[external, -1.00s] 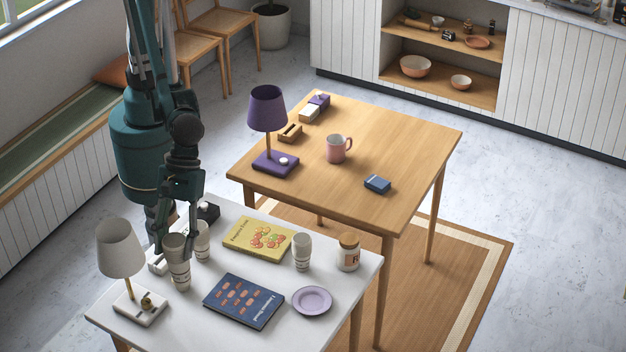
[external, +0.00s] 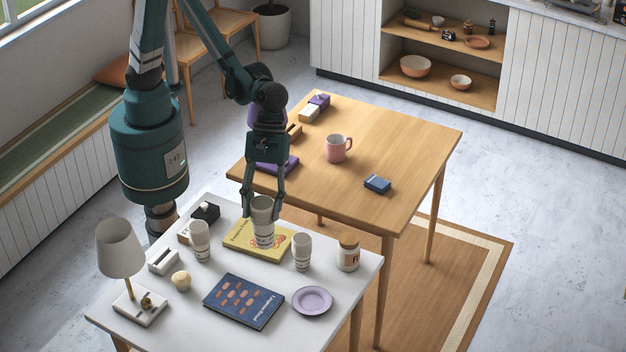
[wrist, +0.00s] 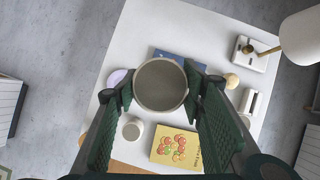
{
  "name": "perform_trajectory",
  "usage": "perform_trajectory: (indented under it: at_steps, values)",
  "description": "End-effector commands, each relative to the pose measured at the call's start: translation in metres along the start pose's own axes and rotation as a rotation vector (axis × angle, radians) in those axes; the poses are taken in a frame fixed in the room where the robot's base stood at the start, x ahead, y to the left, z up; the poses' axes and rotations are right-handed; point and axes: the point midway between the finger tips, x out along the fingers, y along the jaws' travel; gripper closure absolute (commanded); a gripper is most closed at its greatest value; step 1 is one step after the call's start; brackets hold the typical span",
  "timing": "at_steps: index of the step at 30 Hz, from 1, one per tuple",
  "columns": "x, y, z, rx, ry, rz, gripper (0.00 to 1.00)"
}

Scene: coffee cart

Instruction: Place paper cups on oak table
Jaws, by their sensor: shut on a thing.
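My gripper (external: 263,203) is shut on a pale paper cup (external: 263,229) with dark print. It holds the cup upright above the yellow book on the white table (external: 225,330). In the wrist view the held cup's open mouth (wrist: 160,85) sits between the fingers. A second paper cup (external: 200,241) stands left of it on the white table. A third paper cup (external: 302,252) stands to its right, beside the jar. The oak table (external: 410,145) is behind the white table, and no paper cup shows on it.
On the oak table are a pink mug (external: 338,149), a blue box (external: 377,184) and a purple lamp (external: 275,164), partly hidden by my arm. Its right side is mostly clear. The white table holds a lamp (external: 120,248), blue book (external: 243,301), saucer (external: 312,300) and jar (external: 348,253).

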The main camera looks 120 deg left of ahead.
Motion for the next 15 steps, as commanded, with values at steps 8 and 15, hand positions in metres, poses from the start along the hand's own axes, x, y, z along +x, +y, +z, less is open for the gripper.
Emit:
perform_trajectory:
  at_steps: [8,15]
  values:
    - [-0.033,0.04,-0.059,-0.024,0.001,0.014,0.81]
    - [-0.061,0.068,-0.11,-0.042,0.0,0.023,0.81]
